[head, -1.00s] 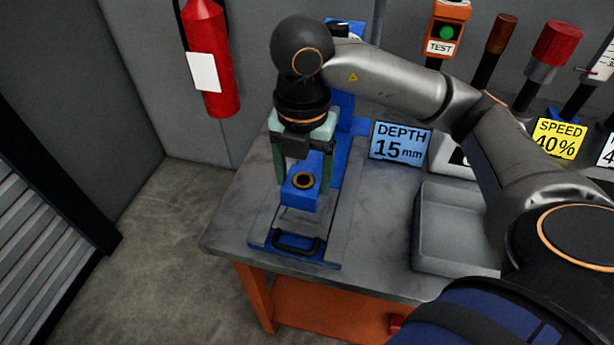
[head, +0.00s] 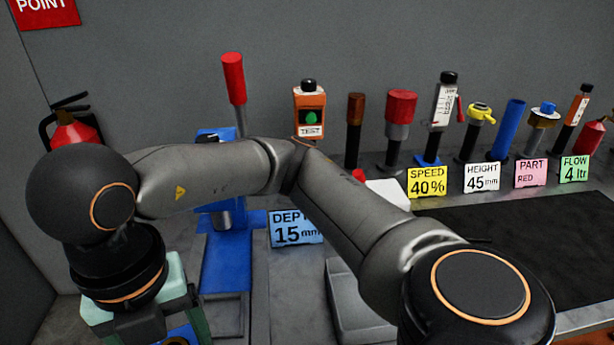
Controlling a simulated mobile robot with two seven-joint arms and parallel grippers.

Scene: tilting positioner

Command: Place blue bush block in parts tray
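My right gripper (head: 160,325) is at the bottom left of the head view, cut off by the lower edge. Its pale green fingers are around the blue bush block (head: 180,338), of which only a blue top and a bit of yellow ring show. The block looks held between the fingers, clear of the blue press. The grey parts tray (head: 352,305) lies right of the gripper on the bench. My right arm and the lower picture edge hide much of it. My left gripper is not in view.
A blue press (head: 228,262) with a red-handled lever (head: 233,80) stands behind the gripper. A DEPTH 15 mm sign (head: 292,229) is beside it. Several tools and signs line the back. A dark mat (head: 540,245) covers the bench at right.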

